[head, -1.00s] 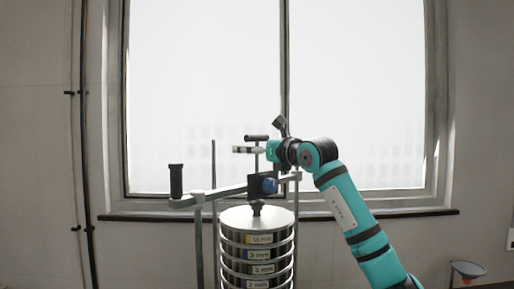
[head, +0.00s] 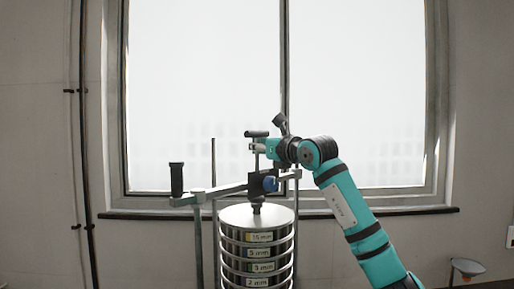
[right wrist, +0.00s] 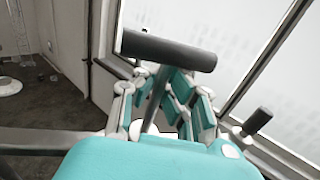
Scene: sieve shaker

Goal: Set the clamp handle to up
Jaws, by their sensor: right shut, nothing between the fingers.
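The clamp handle appears to be the black crossbar (head: 256,134) on a thin upright stem above the sieve stack; it lies about level. In the right wrist view, the crossbar (right wrist: 170,50) spans the top and its grey stem runs down by my fingers. My right gripper (head: 253,147) is just below the crossbar at the stem, coming from the right. It is shut with nothing held. In the right wrist view my finger links (right wrist: 165,92) overlap the stem, so contact is unclear. My left gripper is out of view.
The sieve stack (head: 257,240) stands below, under the clamp beam (head: 225,191) with a blue knob (head: 270,184). A black upright grip (head: 176,179) is at the beam's left end. A thin rod (head: 213,165) stands left of the stem. A window is behind.

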